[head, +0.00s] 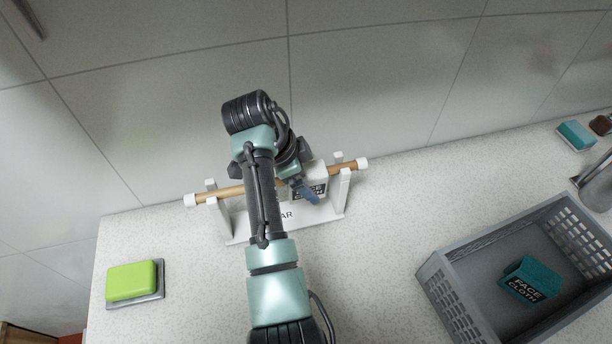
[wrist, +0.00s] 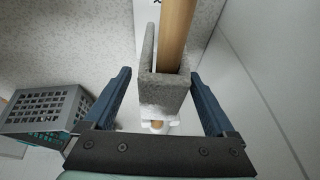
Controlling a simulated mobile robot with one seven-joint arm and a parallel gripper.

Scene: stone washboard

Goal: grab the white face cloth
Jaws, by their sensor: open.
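The white face cloth (head: 322,171) hangs over a wooden rod (head: 346,166) on a white stand (head: 341,196), with a dark "FACE CLOTH" label partly hidden by my gripper (head: 304,190). In the wrist view the cloth (wrist: 173,98) looks pale grey and is folded over the rod (wrist: 176,35). My gripper (wrist: 160,76) is open there, with one blue finger on each side of the cloth and gaps between. In the head view my arm covers the middle of the rod.
A grey crate (head: 440,268) at right holds a teal cloth (head: 531,278) labelled "FACE CLOTH". A green block (head: 131,281) sits on a grey dish at left. A tiled wall (head: 375,75) rises close behind the stand. A teal-and-white block (head: 576,135) lies at far right.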

